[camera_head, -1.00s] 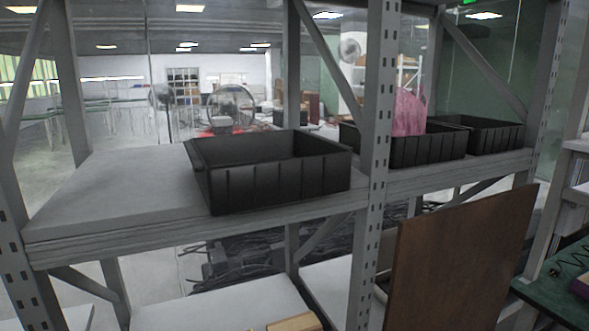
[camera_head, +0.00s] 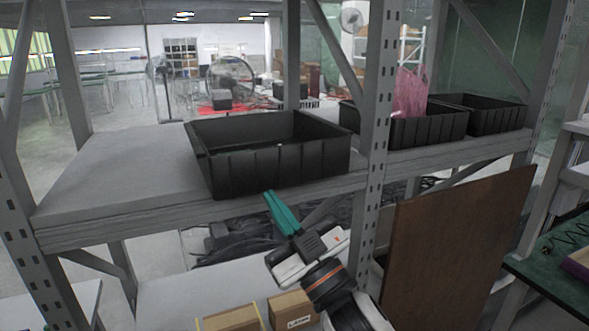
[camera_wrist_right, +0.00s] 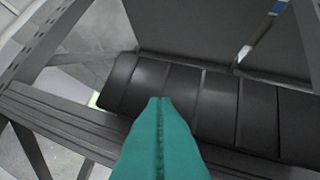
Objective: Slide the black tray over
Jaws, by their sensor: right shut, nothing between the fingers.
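The black tray (camera_head: 268,172) is an open, ribbed bin standing on the grey shelf board (camera_head: 110,180), left of the middle post. The green fingers also show in the right wrist view (camera_wrist_right: 158,135). My left gripper is in neither view.
The shelf is bare to the tray's left. Right of the grey post (camera_head: 376,150) stand two more black bins, one (camera_head: 430,130) holding something pink. A brown board (camera_head: 455,240) leans at the lower right. Cardboard boxes (camera_head: 292,308) sit on the lower shelf.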

